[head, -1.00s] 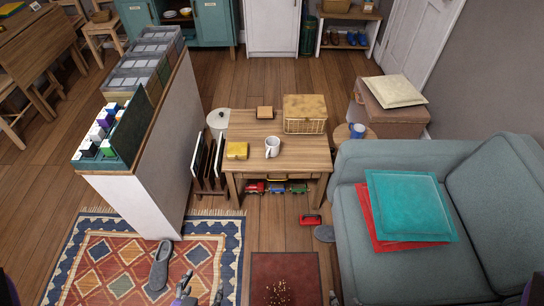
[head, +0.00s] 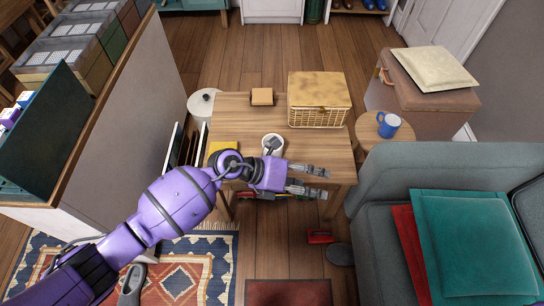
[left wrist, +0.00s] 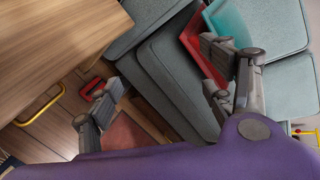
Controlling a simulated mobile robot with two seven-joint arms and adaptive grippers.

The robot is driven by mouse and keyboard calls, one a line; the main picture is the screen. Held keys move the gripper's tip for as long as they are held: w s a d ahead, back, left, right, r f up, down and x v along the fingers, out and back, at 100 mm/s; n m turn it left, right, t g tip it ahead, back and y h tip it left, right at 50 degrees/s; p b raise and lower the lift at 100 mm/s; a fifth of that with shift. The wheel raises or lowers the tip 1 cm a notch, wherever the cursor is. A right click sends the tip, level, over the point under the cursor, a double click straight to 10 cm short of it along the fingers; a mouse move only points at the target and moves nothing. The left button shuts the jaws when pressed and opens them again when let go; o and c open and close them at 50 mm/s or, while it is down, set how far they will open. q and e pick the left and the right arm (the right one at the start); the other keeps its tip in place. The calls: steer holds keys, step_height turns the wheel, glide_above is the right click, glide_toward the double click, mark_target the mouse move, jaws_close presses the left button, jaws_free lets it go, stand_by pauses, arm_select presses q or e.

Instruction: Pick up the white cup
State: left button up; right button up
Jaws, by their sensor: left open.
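The white cup (head: 272,142) stands on the low wooden table (head: 236,112). Part of it is hidden behind my left wrist. My left gripper (head: 322,182) is at the table's front right edge, to the right of and nearer than the cup. Its fingers are apart with nothing between them, pointing right. In the left wrist view the open gripper (left wrist: 158,92) faces the sofa and floor, with the table at upper left; the cup does not show there. My right gripper is out of view.
A wicker basket (head: 318,100), a small wooden box (head: 262,96) and a yellow item (head: 222,147) share the tabletop. A blue mug (head: 388,124) stands on a round stool at right. The sofa (head: 378,211) is at right, a white partition (head: 135,125) at left.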

arm_select(q)
steer(key=w+a+f+m+y+b, duration=0.3)
steer(key=w+a+f+y, duration=0.15)
steer(key=w, duration=0.35)
steer(key=m+t+y+b, duration=0.2)
steer(key=y, duration=0.2)
glide_toward(266, 140)
steer(key=s+d+f, duration=0.2)
steer(key=f, duration=0.1)
steer(key=shift+d, duration=0.4)
steer(key=shift+w+f, duration=0.25)
steer(key=b+x, duration=0.2)
steer(key=x, duration=0.3)
steer(key=shift+w+f+b, duration=0.1)
steer(key=shift+f+b, duration=0.2)
steer(key=shift+f, duration=0.05)
steer(key=shift+w+d+f, duration=0.1)
steer(key=shift+w+f, duration=0.05)
steer(key=shift+f, duration=0.3)
steer(key=c, duration=1.4)
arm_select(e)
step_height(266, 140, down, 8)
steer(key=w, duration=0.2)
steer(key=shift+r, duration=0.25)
